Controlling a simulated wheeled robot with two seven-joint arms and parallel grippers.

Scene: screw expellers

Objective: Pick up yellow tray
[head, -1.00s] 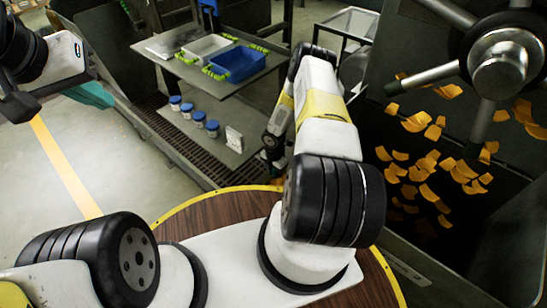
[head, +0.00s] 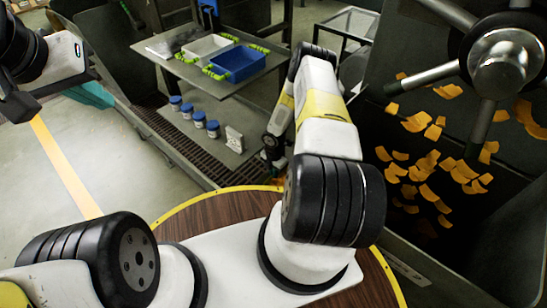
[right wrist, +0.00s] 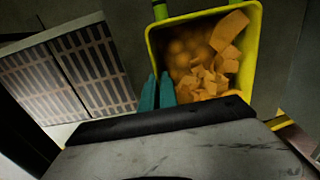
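The yellow tray (right wrist: 151,47) shows in the right wrist view, filled with orange pieces. It has green handles (right wrist: 160,10) at its edges. The teal fingers of my right gripper (right wrist: 158,92) are close together by the tray's near left corner, with nothing visible held between them. They overlap the corner in the picture, and I cannot tell if they touch it. In the head view my right arm reaches towards the back, and its fingers are not clear.
A metal shelf stands at the back with a blue tray (head: 238,64) and a white tray (head: 207,46) on top. Several blue-lidded jars (head: 187,110) stand on its lower level. At the right is a dark machine (head: 440,240) with orange pieces in it. Open floor lies to the left.

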